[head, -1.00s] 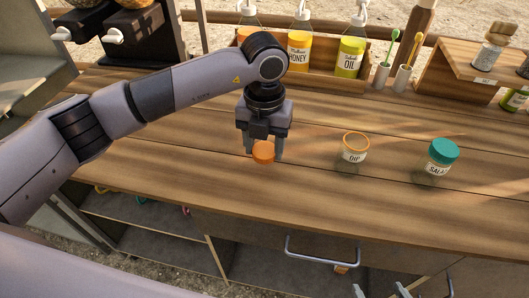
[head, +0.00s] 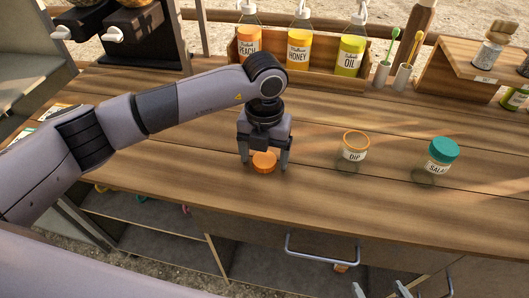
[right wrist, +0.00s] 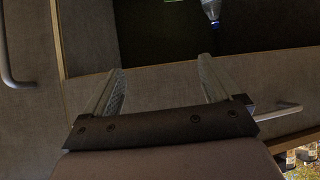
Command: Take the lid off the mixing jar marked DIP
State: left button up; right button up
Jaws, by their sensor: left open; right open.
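The jar marked DIP (head: 353,151) stands upright on the wooden counter in the head view. Its top shows an orange rim with no lid on it. An orange lid (head: 263,163) lies on the counter to the left of the jar. My left gripper (head: 264,164) is open, its fingers on either side of the lid with gaps between. My right gripper (head: 382,291) is low at the bottom edge of the head view, in front of the counter. In the right wrist view my right gripper (right wrist: 162,85) is open and empty.
A SALAD-type jar with a green lid (head: 443,150) stands right of the DIP jar. Pump bottles (head: 298,45) sit in a wooden rack at the back. Brushes in cups (head: 404,76) stand beside it. The counter (head: 300,200) is clear in front of the jars.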

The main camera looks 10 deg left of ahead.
aim_at(264, 160)
pick_arm(q)
notch_tip(264, 160, up, 12)
jog(key=b, duration=0.1)
jog(key=shift+r, duration=0.15)
jog(key=shift+s, duration=0.1)
